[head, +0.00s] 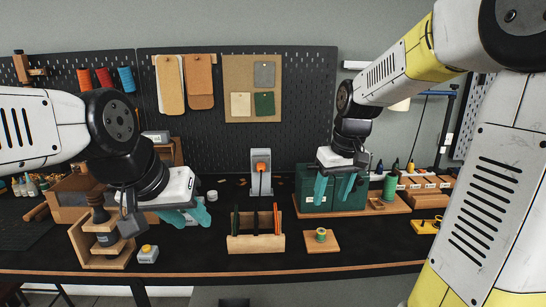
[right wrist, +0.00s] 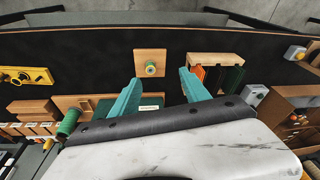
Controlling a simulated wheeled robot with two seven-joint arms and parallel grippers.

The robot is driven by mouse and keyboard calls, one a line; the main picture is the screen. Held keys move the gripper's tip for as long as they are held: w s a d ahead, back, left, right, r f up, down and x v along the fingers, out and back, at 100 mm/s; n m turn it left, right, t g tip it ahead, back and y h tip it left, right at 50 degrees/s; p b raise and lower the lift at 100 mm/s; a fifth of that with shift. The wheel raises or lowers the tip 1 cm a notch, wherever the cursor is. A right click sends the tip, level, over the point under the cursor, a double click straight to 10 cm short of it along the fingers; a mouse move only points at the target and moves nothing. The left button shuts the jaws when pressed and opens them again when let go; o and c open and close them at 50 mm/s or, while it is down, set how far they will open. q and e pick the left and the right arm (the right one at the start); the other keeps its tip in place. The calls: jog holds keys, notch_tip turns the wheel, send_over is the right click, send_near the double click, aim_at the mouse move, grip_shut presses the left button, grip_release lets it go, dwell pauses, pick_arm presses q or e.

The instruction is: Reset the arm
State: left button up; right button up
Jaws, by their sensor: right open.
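My right gripper (head: 337,188) hangs above the bench in front of the dark green box (head: 318,196), its teal fingers apart and empty. In the right wrist view the open fingers (right wrist: 161,88) have nothing between them; beyond lies the wooden square with a small spool. My left gripper (head: 190,215) is at the left, over the bench beside the wooden press frame (head: 84,240). Its teal fingers are seen at a slant, so I cannot tell whether they are open. The press has a dark handle and stamp, partly hidden by my left wrist.
A wooden rack (head: 255,243) holds upright dark and orange strips. The wooden square (head: 322,246) carries the spool. A grey box with a yellow button (head: 148,254) sits by the press. A grey unit with an orange part (head: 261,172) stands behind. The front right bench has some clear room.

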jog(key=s+r+m+t, duration=0.1)
jog(key=s+r+t, duration=0.1)
jog(key=s, duration=0.6)
jog(key=s+a+r+m+t+y, duration=0.1)
jog(key=s+r, duration=0.1)
jog(key=s, duration=0.5)
jog(key=shift+s+a+r+m+t, duration=0.2)
jog(key=shift+s+a+m+t, duration=0.1)
jog(key=shift+s+t, duration=0.1)
